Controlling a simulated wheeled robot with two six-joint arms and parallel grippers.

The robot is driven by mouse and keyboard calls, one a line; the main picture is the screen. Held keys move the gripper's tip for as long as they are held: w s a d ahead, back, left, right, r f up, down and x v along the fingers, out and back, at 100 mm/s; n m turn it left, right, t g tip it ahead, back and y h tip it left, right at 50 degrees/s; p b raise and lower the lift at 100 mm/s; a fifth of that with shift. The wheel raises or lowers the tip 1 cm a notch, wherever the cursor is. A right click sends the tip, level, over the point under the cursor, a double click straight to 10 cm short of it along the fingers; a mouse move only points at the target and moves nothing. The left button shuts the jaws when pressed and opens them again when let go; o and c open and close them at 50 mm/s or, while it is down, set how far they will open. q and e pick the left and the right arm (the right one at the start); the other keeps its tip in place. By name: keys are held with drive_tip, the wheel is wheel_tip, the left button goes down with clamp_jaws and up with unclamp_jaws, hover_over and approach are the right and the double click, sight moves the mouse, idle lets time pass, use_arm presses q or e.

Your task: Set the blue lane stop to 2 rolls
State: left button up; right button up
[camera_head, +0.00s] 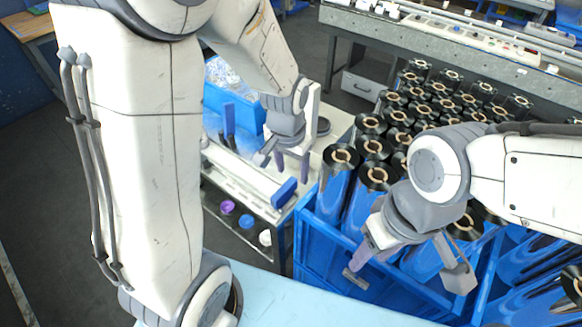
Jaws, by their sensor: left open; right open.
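A small blue block (284,193), which looks like the blue lane stop, sits near the front end of a white lane (240,172) on a bench. A blue upright piece (228,121) stands near the lane's other end. I cannot make out any roll-count markings. My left gripper (285,163) is open, pointing down over the bench behind the blue block and apart from it. Blue rolls with dark ends (340,190) stand in a blue crate to the right. My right gripper (411,266) is open and empty in front of the crated rolls.
The blue crate (318,247) stands close to the right of the bench. A blue bin (232,106) lies behind the lane. Purple, blue and white round items (227,207) are on the lower shelf. A grey conveyor (455,75) runs across the back.

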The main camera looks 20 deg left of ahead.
use_arm(q)
drive_tip(key=w+a+f, duration=0.2)
drive_tip(key=w+f, duration=0.3)
drive_tip(key=w, duration=0.1)
drive_tip(key=m+g+p, duration=0.1)
approach(284, 188)
drive_tip(key=shift+d+f, duration=0.1)
drive_tip(key=shift+d, duration=0.05)
wheel_tip(284, 188, down, 10)
drive_tip(key=p, duration=0.2)
drive_tip(key=shift+w+f+p, duration=0.1)
drive_tip(key=shift+f+p, duration=0.15)
drive_tip(key=shift+p, duration=0.1)
clamp_jaws()
idle(0.6)
